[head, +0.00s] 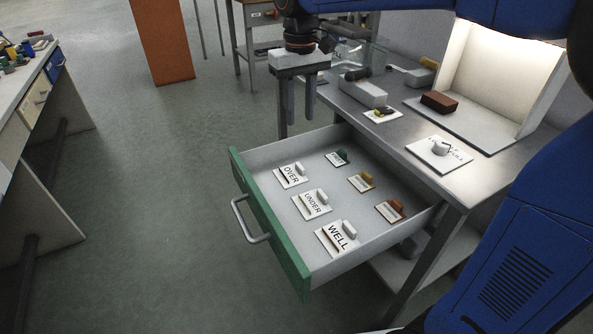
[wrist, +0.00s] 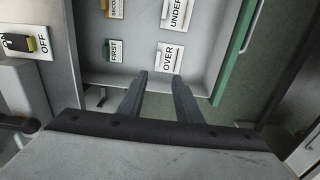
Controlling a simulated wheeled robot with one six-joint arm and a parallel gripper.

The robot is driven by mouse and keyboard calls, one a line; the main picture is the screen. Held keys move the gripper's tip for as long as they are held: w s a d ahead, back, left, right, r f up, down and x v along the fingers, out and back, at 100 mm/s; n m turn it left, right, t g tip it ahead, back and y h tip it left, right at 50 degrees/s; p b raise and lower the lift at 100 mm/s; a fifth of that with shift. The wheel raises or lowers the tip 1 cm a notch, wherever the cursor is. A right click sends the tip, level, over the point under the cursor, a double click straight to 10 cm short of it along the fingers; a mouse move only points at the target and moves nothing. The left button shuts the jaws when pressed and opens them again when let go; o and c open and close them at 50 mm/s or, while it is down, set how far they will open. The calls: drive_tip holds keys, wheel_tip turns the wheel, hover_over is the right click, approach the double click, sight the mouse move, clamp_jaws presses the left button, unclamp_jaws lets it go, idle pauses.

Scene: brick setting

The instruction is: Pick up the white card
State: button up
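Three white cards with grey-white grips lie in the open drawer. They are the OVER card (head: 288,179), the UNDER card (head: 309,208) and the WELL card (head: 333,242). In the wrist view the OVER card (wrist: 169,58) lies just beyond my fingertips, and part of the UNDER card (wrist: 177,14) shows at the top edge. My gripper (head: 300,118) points down above the drawer's far end, with nothing between its fingers. The wrist view also shows the fingers (wrist: 161,80) apart and empty.
The drawer (head: 272,232) has a green front and also holds a green-grip FIRST card (head: 337,159), a yellow-grip card (head: 361,182) and an orange-grip card (head: 390,211). The metal table (head: 405,133) carries a brown block (head: 439,102) and a white plate (head: 440,162).

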hover_over(300, 165)
drive_tip(key=f, duration=0.7)
drive_tip(key=s+f, duration=0.1)
drive_tip(key=f, duration=0.3)
drive_tip(key=shift+a+f, duration=0.1)
drive_tip(key=shift+f, duration=0.1)
drive_tip(key=shift+w+f, duration=0.2)
drive_tip(key=shift+f, duration=1.15)
drive_tip(key=shift+w+f, duration=0.2)
drive_tip(key=shift+f, duration=1.15)
drive_tip(key=shift+c, duration=0.3)
clamp_jaws()
